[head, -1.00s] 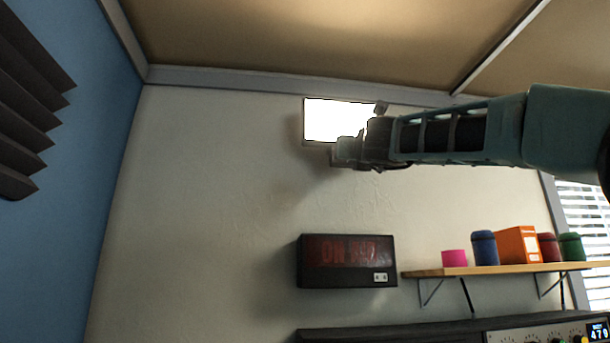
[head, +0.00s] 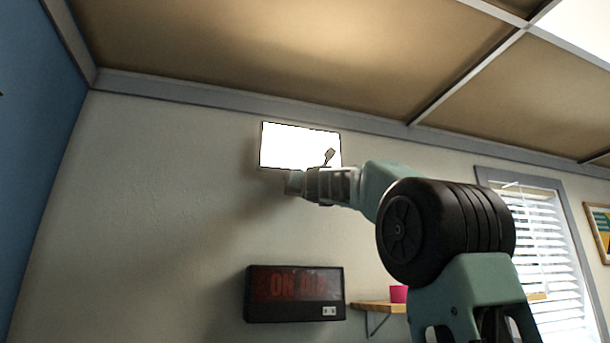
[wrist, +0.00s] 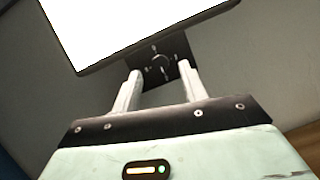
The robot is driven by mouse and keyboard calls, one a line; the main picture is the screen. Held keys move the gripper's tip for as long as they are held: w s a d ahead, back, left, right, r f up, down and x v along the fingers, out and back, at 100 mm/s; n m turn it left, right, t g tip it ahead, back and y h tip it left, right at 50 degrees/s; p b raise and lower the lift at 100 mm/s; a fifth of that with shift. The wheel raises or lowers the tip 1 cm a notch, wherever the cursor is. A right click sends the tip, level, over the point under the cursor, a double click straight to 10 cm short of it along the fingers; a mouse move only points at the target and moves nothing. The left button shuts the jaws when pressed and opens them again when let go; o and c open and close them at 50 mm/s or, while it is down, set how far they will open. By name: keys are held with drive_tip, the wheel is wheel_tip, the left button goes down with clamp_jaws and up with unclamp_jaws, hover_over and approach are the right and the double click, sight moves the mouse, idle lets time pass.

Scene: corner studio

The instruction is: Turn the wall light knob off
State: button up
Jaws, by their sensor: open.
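The wall light (head: 300,147) is a bright white rectangular panel high on the wall, and it is lit. The panel (wrist: 125,25) also fills the top of the wrist view. Just below its edge there, a dark square plate bears a small round knob (wrist: 161,62) with marks around it. My gripper (wrist: 158,72) is open, its two pale fingers pointing at the plate with the knob between their tips in the picture. I cannot tell whether they touch it. In the head view my gripper (head: 291,183) is at the light's lower edge and the knob cannot be made out.
A dark ON AIR sign (head: 294,293) hangs on the wall below. A wooden shelf (head: 378,307) with a pink cup (head: 398,293) is to its right, partly behind my arm. A window with blinds (head: 535,240) is at the right. The wall left of the light is bare.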

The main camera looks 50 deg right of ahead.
drive_tip(key=shift+p+x, duration=0.3)
drive_tip(key=shift+x, duration=0.75)
clamp_jaws()
